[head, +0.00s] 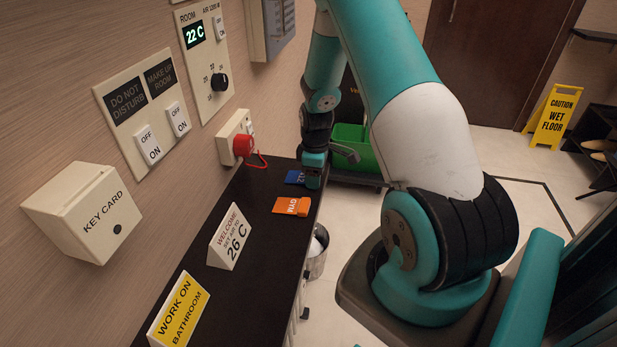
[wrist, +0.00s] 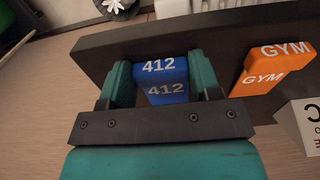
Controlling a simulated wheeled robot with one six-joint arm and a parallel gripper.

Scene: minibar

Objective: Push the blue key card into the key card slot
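The blue key card (wrist: 166,78), marked 412, lies on the dark shelf between the two fingers of my gripper (wrist: 163,88) in the wrist view. In the head view the blue card (head: 294,177) is partly hidden behind my gripper (head: 314,172). The fingers stand on both sides of the card; whether they press on it is hard to tell. The key card slot is a cream box (head: 84,212) marked KEY CARD on the wall at the left in the head view, far from my gripper. Its slot opening does not show clearly.
An orange GYM card (head: 292,206) lies beside the blue card. A 26 C sign (head: 230,238) and a yellow bathroom sign (head: 179,311) stand on the shelf (head: 262,262). A red plug (head: 242,146) with a cord sits in the wall above it.

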